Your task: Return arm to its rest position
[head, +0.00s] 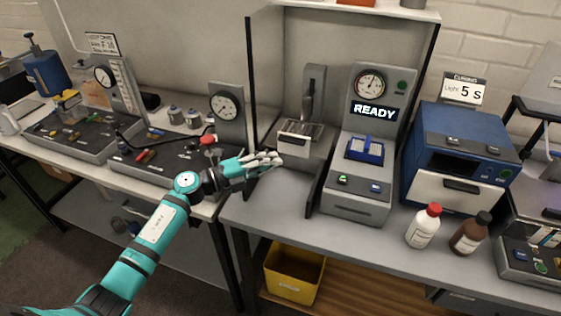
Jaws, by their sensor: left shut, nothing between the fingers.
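My left arm (155,232) comes in from the lower left, its teal links reaching up and to the right. My left gripper (277,159) is shut and empty, over the front of the bench beside the left edge of the open-fronted booth. The sealed cylinder cannot be made out in this view. My right gripper is not in view.
In the booth, a grey machine (355,190) with a READY display holds a blue block (366,149). A blue curing box (460,150) stands right of it. A white bottle (423,227) and brown bottle (470,234) stand near the front edge. A yellow bin (293,275) sits below.

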